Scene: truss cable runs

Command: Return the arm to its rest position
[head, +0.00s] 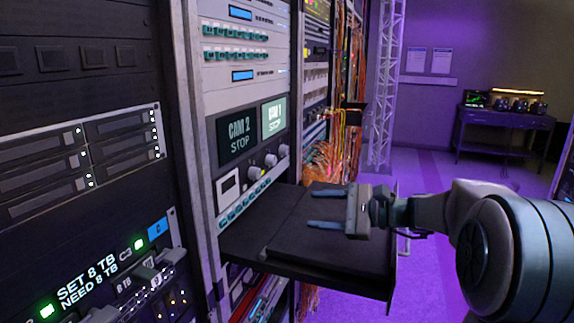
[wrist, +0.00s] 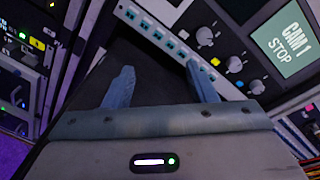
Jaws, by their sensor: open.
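My gripper (head: 328,208) is above a dark pull-out shelf (head: 340,274) that juts from the rack, with its fingers pointing left toward the rack front. The two fingers are spread and nothing is between them. In the wrist view my gripper (wrist: 158,88) also shows open and empty, with the dark shelf (wrist: 150,75) behind it and a control panel (wrist: 205,35) with knobs ahead. My arm (head: 440,212) reaches in from the right side of the head view.
A rack panel with CAM 1 (head: 274,118) and CAM 2 (head: 238,138) screens stands behind the shelf. A drive rack (head: 75,160) fills the left. A truss (head: 384,85) stands beyond, and a table (head: 505,125) is at the back. Purple floor (head: 435,180) is open on the right.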

